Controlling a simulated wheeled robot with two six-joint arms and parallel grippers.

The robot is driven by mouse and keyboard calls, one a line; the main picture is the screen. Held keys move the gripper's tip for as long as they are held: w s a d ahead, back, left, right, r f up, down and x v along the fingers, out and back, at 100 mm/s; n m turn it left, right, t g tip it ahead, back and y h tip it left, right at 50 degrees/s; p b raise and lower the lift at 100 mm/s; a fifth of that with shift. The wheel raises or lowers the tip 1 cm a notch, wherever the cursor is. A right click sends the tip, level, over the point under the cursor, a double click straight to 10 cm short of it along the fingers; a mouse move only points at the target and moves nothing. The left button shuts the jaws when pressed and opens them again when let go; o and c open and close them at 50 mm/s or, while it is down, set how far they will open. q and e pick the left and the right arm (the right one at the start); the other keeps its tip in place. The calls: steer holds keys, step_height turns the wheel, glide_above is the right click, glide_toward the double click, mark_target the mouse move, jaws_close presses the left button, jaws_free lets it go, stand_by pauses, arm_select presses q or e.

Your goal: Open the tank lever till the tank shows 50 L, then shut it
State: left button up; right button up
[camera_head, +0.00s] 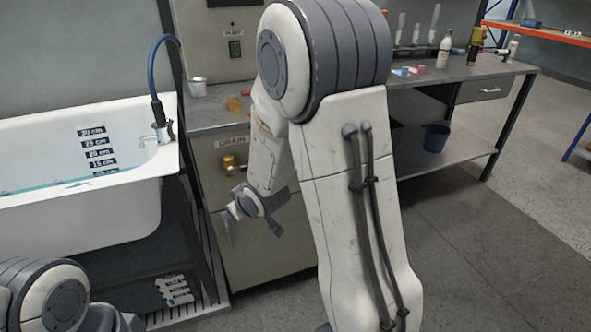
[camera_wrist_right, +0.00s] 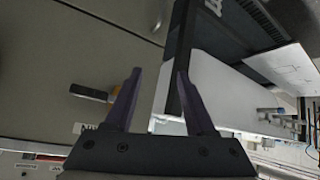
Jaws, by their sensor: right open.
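A brass valve lever (camera_head: 229,164) is on the front of a grey cabinet, below a plate (camera_head: 232,141) that reads DRAIN. In the right wrist view the lever (camera_wrist_right: 92,94) shows with a dark and brass handle, left of my fingers. My right gripper (camera_head: 245,212) is open and empty, just below the lever in the head view and apart from it; its open fingers also show in the right wrist view (camera_wrist_right: 160,78). The white tub (camera_head: 130,210) at left holds shallow water near its lower depth marks. No litre reading is legible. My left gripper is out of view.
A blue hose (camera_head: 153,75) arches over the tub's right end. A metal cup (camera_head: 197,87) stands on the cabinet top. A workbench (camera_head: 460,72) with bottles stands at the right, with a blue bucket (camera_head: 436,137) on its lower shelf. The floor at right is clear.

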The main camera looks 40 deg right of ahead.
steer(key=w+d+f+m+t+h+b, duration=0.1)
steer(key=w+d+f+m+t, duration=0.15)
steer(key=d, duration=0.85)
steer(key=s+d+f+m+t+h+b, duration=0.1)
steer(key=s+d+m+t+h, duration=0.15)
steer(key=d, duration=0.45)
steer(key=s+d+m+t+h+b, duration=0.1)
steer(key=s+d+t, duration=0.2)
steer(key=d, duration=0.5)
steer(key=x, duration=1)
steer(key=shift+w+a+r, duration=0.1)
steer(key=shift+w+a, duration=0.05)
jaws_close()
